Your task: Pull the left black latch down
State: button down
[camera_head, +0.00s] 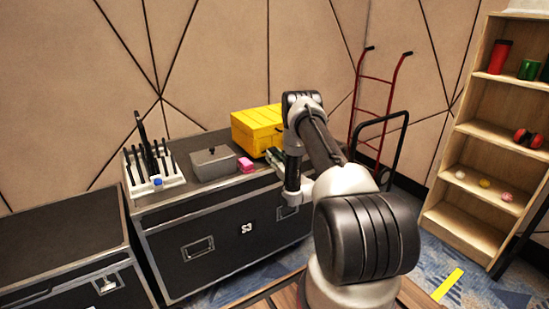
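A yellow case (252,121) sits on top of a black flight case (220,254) against the wall. The left black latch cannot be made out clearly; the yellow front is small in view and my arm covers its right part. My gripper (273,156) is at the lower front of the yellow case, pointing toward it. I cannot tell whether it touches the case. Its fingers are too small and partly hidden to tell open from shut.
Another black case (58,240) stands at left. A red hand truck (376,80) and wooden shelf (484,133) stand at right.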

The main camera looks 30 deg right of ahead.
jog(key=c, duration=1)
grip_release()
jog(key=shift+w, duration=0.15)
jog(key=v, duration=1.2)
